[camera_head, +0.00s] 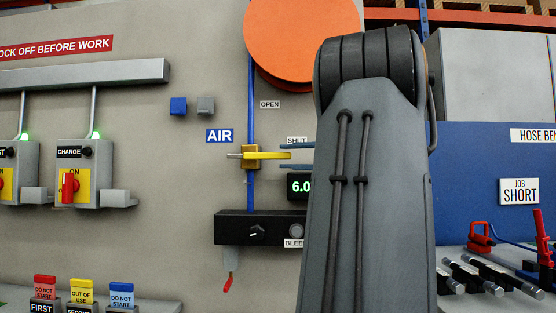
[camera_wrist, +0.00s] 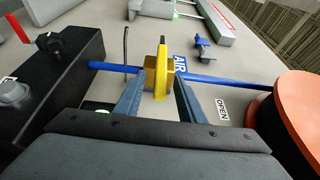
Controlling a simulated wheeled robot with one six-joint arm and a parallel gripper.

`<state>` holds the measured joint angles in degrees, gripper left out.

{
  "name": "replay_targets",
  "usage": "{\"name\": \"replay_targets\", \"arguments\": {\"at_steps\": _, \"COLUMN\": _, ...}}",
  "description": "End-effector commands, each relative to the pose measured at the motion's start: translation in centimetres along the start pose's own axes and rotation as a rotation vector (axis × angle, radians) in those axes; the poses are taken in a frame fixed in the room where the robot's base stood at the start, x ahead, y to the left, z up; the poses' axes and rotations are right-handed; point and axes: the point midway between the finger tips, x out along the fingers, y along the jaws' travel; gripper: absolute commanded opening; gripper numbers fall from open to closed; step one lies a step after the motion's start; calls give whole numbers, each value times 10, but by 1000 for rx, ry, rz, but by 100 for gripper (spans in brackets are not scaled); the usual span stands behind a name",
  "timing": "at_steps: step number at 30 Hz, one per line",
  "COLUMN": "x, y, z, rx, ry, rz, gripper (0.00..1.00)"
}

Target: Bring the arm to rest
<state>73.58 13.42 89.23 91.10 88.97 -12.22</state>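My gripper (camera_head: 294,156) is at the air valve on the wall, its two blue-grey fingers apart. In the wrist view my gripper (camera_wrist: 159,92) has the yellow valve handle (camera_wrist: 161,72) between its fingers, with a gap on each side. In the head view the yellow handle (camera_head: 265,155) lies horizontal, across the upright blue pipe (camera_head: 251,90), and points right near the SHUT label (camera_head: 297,140). My arm's large grey link fills the right middle of the head view and hides part of the wall and most of my gripper.
An orange disc (camera_head: 300,38) stands out above the valve. Below it are a dark display (camera_head: 298,187) reading 6.0 and a black box (camera_head: 240,227) with a knob. The CHARGE switch box (camera_head: 84,172) is left. A bench with clamps and hose parts (camera_head: 497,272) is right.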

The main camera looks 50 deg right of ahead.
Motion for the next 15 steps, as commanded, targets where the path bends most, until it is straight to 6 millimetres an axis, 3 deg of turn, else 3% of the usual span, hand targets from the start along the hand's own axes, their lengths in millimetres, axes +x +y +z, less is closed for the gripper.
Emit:
{"name": "replay_targets", "arguments": {"at_steps": 6, "x": -17, "y": 0, "z": 0, "rx": 0, "ry": 0, "rz": 0, "gripper": 36}}
{"name": "replay_targets", "arguments": {"at_steps": 15, "x": -18, "y": 0, "z": 0, "rx": 0, "ry": 0, "rz": 0, "gripper": 36}}
